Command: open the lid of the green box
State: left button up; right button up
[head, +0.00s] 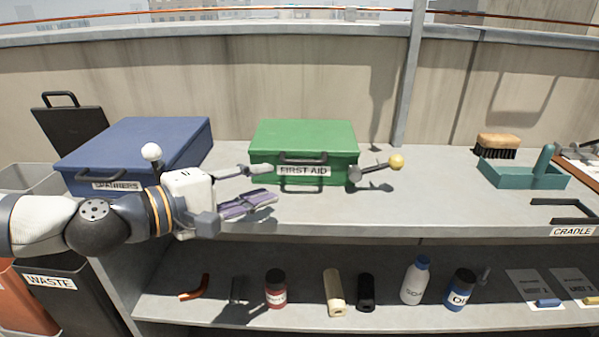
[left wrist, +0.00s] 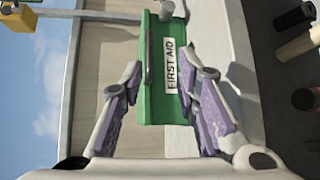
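The green box (head: 305,135), labelled FIRST AID, stands on the upper shelf with its lid shut. A dark handle (head: 303,156) is on its front, above the label. My left gripper (head: 266,182) is open, with its fingers spread in front of the box's left front. In the left wrist view, the box (left wrist: 155,108) shows between the open fingers of the gripper (left wrist: 168,84), turned sideways. The handle (left wrist: 147,58) lies near the left fingertip there; I cannot tell whether they touch. Nothing is held. My right gripper is not in view.
A grey lever with a yellow knob (head: 397,161) sits at the box's right front. A blue SPANNERS box (head: 150,140) is behind my left arm. A teal caddy (head: 520,174) and brush (head: 498,143) stand at right. Several bottles are below. The shelf between is clear.

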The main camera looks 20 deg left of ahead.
aim_at(306, 163)
pick_arm(q)
jog(key=x, duration=0.1)
jog(key=b+x, duration=0.1)
jog(key=x, duration=0.1)
jog(key=shift+w+d+r, duration=0.1)
jog(key=shift+w+r, duration=0.2)
jog(key=shift+w, duration=0.05)
jog(key=x, duration=0.2)
jog(key=b+x, duration=0.1)
jog(key=x, duration=0.4)
jog(key=shift+w+r, duration=0.1)
jog(key=shift+r, duration=0.25)
jog(key=shift+w+d, duration=0.25)
jog(key=shift+w, duration=0.2)
grip_shut()
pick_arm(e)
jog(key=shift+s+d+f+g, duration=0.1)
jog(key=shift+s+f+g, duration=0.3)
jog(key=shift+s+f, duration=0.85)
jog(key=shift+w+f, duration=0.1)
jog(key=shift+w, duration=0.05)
